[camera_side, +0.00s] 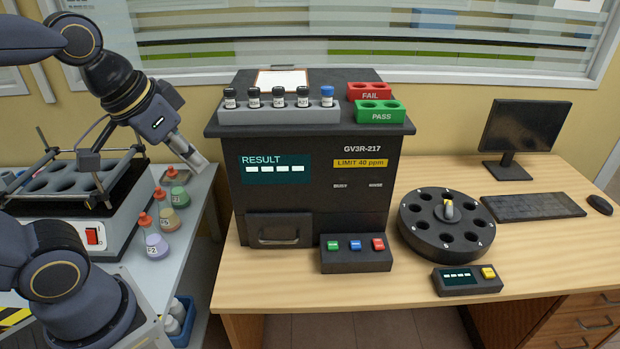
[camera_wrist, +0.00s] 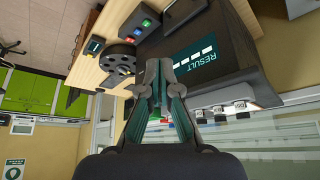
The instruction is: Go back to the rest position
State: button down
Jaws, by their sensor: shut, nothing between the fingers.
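My gripper (camera_side: 190,153) is in the air at the left in the side view, to the left of the black analyser (camera_side: 310,192) and apart from it. It points down and to the right, above the bottles at the edge of the grey bench. In the wrist view my gripper (camera_wrist: 159,62) has its fingertips together with nothing between them. The analyser (camera_wrist: 225,58) with its RESULT screen shows behind the fingers there, to the right.
A rack of vials (camera_side: 278,115), a red FAIL holder (camera_side: 369,91) and a green PASS holder (camera_side: 380,112) stand on the analyser. A round carousel (camera_side: 445,240) and button box (camera_side: 356,262) sit on the wooden table. Flasks (camera_side: 156,245) stand on the grey bench (camera_side: 205,190).

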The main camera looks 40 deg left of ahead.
jog(key=shift+s+a+f, duration=0.1)
jog(key=shift+s+f, duration=0.25)
jog(key=shift+s, duration=0.25)
jog(key=shift+s+a+f, duration=0.1)
jog(key=shift+s+f, duration=0.2)
jog(key=shift+s, duration=0.25)
